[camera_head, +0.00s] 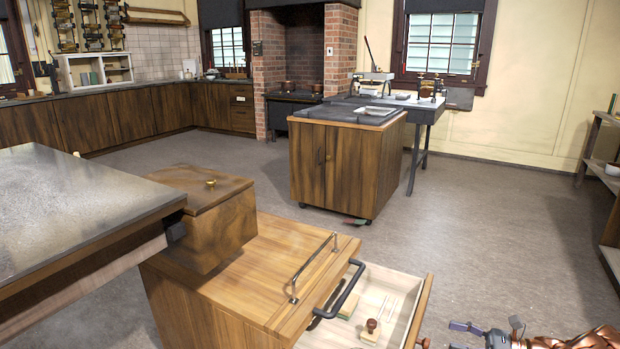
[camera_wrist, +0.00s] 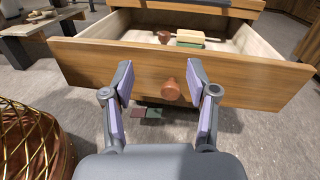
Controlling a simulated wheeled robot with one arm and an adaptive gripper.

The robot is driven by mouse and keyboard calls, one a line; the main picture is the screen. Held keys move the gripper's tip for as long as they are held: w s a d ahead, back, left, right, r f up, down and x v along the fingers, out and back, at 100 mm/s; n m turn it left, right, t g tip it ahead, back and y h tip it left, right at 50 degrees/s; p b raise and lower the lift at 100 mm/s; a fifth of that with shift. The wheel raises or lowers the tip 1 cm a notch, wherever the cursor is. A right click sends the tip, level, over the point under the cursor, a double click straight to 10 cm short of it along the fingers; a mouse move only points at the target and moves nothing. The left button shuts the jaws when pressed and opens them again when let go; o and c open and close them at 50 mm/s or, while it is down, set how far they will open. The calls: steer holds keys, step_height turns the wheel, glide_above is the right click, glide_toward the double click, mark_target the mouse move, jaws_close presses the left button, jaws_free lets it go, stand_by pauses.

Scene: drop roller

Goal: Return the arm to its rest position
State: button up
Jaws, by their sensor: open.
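My gripper (camera_head: 484,332) is at the bottom right of the head view, with its jaws apart and empty. In the wrist view my gripper (camera_wrist: 161,76) points at the front of a pulled-out drawer (camera_wrist: 90,62), one finger on each side of its round brown knob (camera_wrist: 170,89). I cannot tell whether the fingers touch the knob or the drawer front. In the head view the drawer (camera_head: 424,305) stands open from a wooden cabinet (camera_head: 270,265). A dark-handled wooden roller or stamp (camera_head: 370,332) and a block (camera_head: 348,306) lie in it. Most of my arm is out of view.
A metal-topped table (camera_head: 70,210) stands at the left, beside a wooden box (camera_head: 212,215) on the cabinet. A cabinet on wheels (camera_head: 345,165) stands further back. Open floor (camera_head: 480,230) lies right of the drawer. A gold-latticed copper vessel (camera_wrist: 35,145) is close at the wrist view's left.

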steer(key=s+a+r+n+g+h+p, duration=0.1)
steer(key=s+a+r+n+g+p, duration=0.15)
steer(key=a+r, duration=0.55)
steer(key=s+a+r+n+g+p, duration=0.1)
steer(key=a+r+n+g+p, duration=0.3)
steer(key=a+r, duration=0.4)
steer(key=s+a+r+n+g+h+p, duration=0.1)
steer(key=s+a+r+n+g+p, duration=0.2)
steer(key=a+r, duration=0.5)
steer(key=s+a+r+n+g+h+p, duration=0.2)
steer(key=s+a+r+n+h+p, duration=0.35)
steer(key=s+r, duration=0.45)
steer(key=s+d+r+n+t+h+p, duration=0.1)
steer(key=s+d+r+n+h+p, duration=0.2)
steer(key=s+p, duration=0.3)
steer(key=s+d+r+n+t+h+p, duration=0.1)
steer(key=s+d+r+n+h+p, duration=0.2)
steer(key=s, duration=1)
step_height(320, 180, up, 4)
steer(key=d+h+p, duration=0.2)
steer(key=h+p, duration=0.1)
steer(key=p, duration=0.1)
steer(key=shift+f+n+t, duration=0.25)
steer(key=shift+n+t, duration=0.1)
steer(key=shift+n, duration=0.05)
steer(key=shift+c, duration=0.2)
